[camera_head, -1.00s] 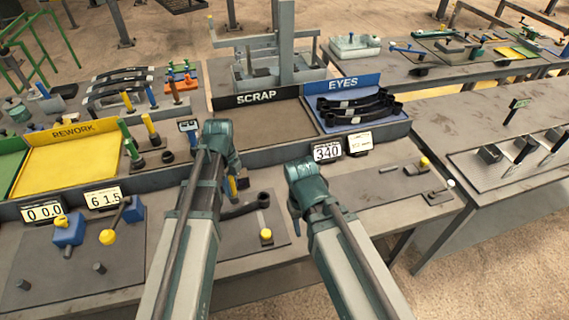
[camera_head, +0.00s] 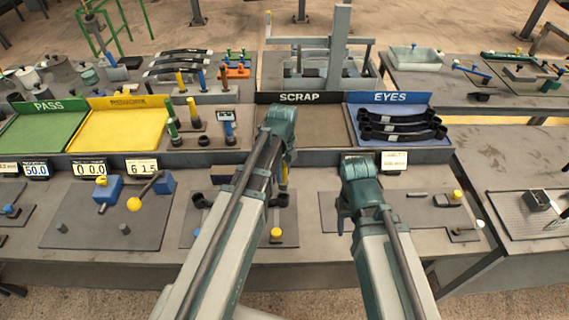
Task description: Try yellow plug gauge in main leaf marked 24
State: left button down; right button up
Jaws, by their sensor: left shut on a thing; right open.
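My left gripper (camera_head: 283,182) points down above the front bench, with its fingers mostly hidden behind its own wrist. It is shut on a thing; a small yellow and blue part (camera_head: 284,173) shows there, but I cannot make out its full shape. A dark leaf lies on a grey plate, with one eye (camera_head: 280,199) just under the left gripper and its other end (camera_head: 198,201) left of my arm. Its middle is hidden by the arm, and no number 24 is legible. My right gripper (camera_head: 343,222) is open and empty over the plate to the right.
SCRAP (camera_head: 300,125), EYES with dark leaves (camera_head: 400,125), yellow (camera_head: 115,130) and green PASS (camera_head: 35,135) trays line the back.

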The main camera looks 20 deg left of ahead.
pick_arm(q)
jog(key=shift+r, duration=0.6)
jog(key=shift+f+b, duration=2.85)
jog(key=shift+f, duration=0.05)
pick_arm(e)
jog(key=shift+f, duration=2.35)
pick_arm(q)
jog(key=shift+f, duration=0.3)
pick_arm(e)
jog(key=shift+f, duration=0.25)
pick_arm(q)
jog(key=shift+r, duration=0.15)
pick_arm(e)
jog(key=shift+r, duration=0.1)
pick_arm(q)
jog(key=shift+r+p, duration=1.3)
jog(key=shift+r, duration=0.1)
pick_arm(e)
jog(key=shift+r, duration=1.45)
